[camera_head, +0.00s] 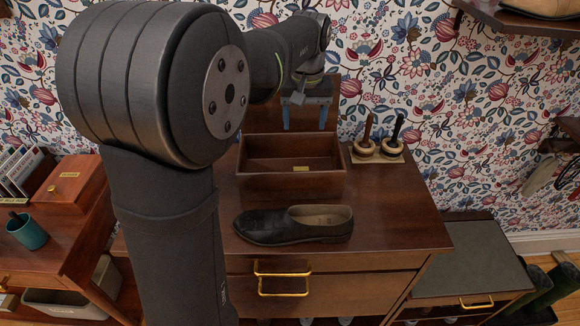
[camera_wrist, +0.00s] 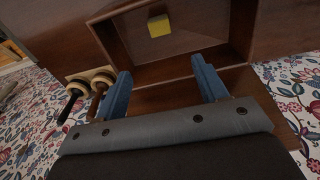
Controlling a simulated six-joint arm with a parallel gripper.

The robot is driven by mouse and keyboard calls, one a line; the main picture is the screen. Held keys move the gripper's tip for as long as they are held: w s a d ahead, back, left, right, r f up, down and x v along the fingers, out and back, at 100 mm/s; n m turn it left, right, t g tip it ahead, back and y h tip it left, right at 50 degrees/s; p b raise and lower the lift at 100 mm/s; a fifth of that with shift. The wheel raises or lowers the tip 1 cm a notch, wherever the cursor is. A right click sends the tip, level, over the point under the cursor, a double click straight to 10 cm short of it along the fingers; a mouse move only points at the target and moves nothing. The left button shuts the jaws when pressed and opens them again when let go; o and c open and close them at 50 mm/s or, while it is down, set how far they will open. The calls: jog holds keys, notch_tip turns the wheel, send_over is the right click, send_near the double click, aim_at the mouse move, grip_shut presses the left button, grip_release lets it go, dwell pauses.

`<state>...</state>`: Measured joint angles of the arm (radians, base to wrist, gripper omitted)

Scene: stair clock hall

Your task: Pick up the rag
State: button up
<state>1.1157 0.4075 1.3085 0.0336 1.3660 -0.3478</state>
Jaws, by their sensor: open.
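A small flat yellow piece (camera_head: 301,169) lies inside an open brown wooden box (camera_head: 285,187) on the dresser. It also shows as a yellow square in the wrist view (camera_wrist: 159,26). It may be the rag, but it is too small to be sure of its material. No other cloth stands out on the dresser. My gripper (camera_head: 305,117) has two blue fingers spread apart with nothing between them. It is above and behind the box's open part, in front of an upright brown panel. In the wrist view my gripper (camera_wrist: 160,70) points toward the box, apart from the yellow piece.
A dark shoe (camera_head: 294,225) lies in front of the box on the dresser top (camera_head: 400,225). The dresser's right side is clear. A low grey-topped cabinet (camera_head: 465,255) stands further right.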

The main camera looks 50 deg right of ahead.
aim_at(302, 167)
jog(key=s+a+f+t+h, duration=0.2)
jog(key=s+a+t+h, duration=0.1)
jog(key=x, duration=1.7)
jog(key=shift+s+a+f, duration=0.2)
jog(key=shift+s+a, duration=0.05)
jog(key=shift+s, duration=0.05)
jog(key=c, duration=1)
jog(key=shift+c, duration=0.2)
